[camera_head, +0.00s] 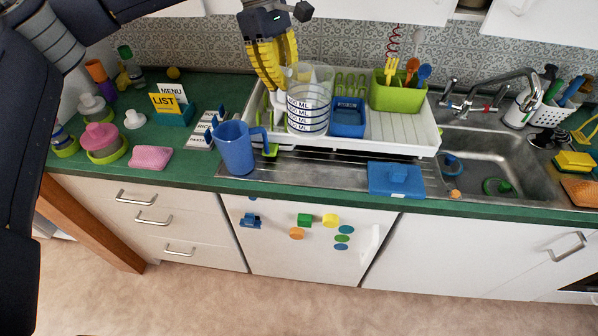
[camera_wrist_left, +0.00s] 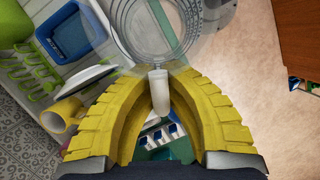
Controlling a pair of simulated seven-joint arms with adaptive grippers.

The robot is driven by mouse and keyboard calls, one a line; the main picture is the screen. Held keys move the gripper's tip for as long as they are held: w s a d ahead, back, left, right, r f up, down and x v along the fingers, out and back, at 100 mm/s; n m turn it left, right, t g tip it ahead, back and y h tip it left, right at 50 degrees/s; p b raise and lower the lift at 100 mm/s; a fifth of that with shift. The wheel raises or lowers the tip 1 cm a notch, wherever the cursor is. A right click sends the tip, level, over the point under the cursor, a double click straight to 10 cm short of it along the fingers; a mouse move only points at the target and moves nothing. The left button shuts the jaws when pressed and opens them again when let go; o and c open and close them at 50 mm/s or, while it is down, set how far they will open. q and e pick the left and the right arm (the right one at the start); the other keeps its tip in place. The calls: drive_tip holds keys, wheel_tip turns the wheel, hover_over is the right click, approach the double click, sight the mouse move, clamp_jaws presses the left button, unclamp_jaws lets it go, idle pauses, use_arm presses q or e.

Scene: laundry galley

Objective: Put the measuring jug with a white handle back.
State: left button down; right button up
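The clear measuring jug (camera_head: 307,118) with dark ML markings is upright in front of the dish rack's left part in the head view. In the left wrist view its clear body (camera_wrist_left: 155,30) is at the top, with its white handle (camera_wrist_left: 158,92) between my fingers. My left gripper (camera_head: 278,82), with yellow fingers, comes down from above at the jug's left side. The fingers (camera_wrist_left: 160,82) close in on both sides of the handle and look shut on it. My right gripper is not in view.
A blue jug (camera_head: 235,148) stands at the front left of the white dish rack (camera_head: 395,133). A blue bin (camera_head: 348,118) and a green utensil caddy (camera_head: 398,94) are close on the right. The sink (camera_head: 490,160) is farther right. A label stand (camera_head: 203,133) is left.

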use_arm(q)
drive_tip(key=shift+w+a+r+n+t, duration=0.15)
drive_tip(key=shift+r+n, duration=0.1)
drive_tip(key=shift+n, duration=0.35)
drive_tip(key=shift+w+a+r+n+t, duration=0.1)
drive_tip(key=shift+r+n+t, duration=0.1)
drive_tip(key=shift+n, duration=0.4)
drive_tip(key=shift+f+n+t+h, duration=0.1)
drive_tip(key=shift+n+t+h, duration=0.3)
drive_tip(key=shift+n, duration=0.6)
wheel_tip(320, 180, down, 20)
drive_tip(key=shift+r, duration=0.1)
drive_tip(key=shift+a, duration=0.1)
drive_tip(key=c, duration=2)
unclamp_jaws()
drive_tip(key=shift+c, duration=0.2)
drive_tip(key=o, duration=0.4)
drive_tip(key=shift+o, duration=0.2)
